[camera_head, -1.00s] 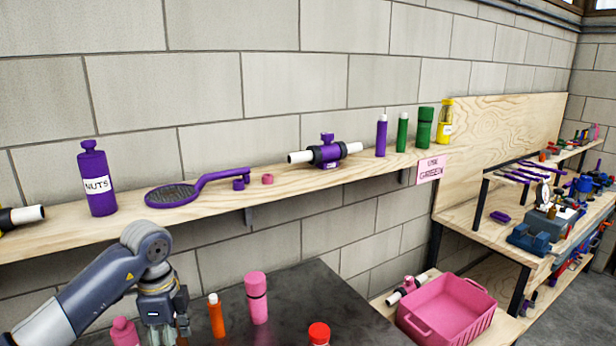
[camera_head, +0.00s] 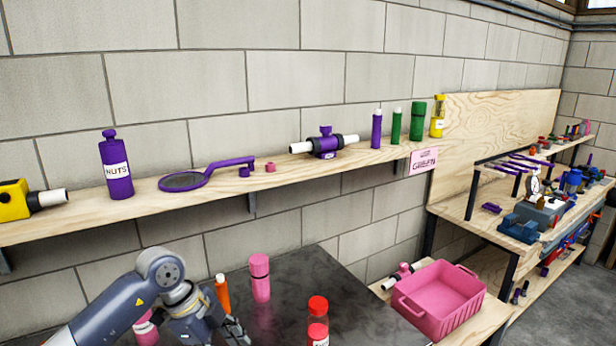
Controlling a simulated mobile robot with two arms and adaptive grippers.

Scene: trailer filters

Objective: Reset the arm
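My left arm comes in from the lower left, bent at a grey joint. Its gripper (camera_head: 232,334) is low over the dark table (camera_head: 350,290), pointing down and to the right. The bottom edge of the picture cuts off part of it, so I cannot tell if its fingers are open or shut. An orange bottle (camera_head: 222,292) and a pink bottle (camera_head: 260,278) stand just behind the gripper. Another pink item (camera_head: 145,330) is partly hidden behind the arm. My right gripper is not in view.
A red-capped bottle (camera_head: 317,322) stands on the table to the right. A pink crate (camera_head: 440,300) sits at the lower right, beside a workbench.

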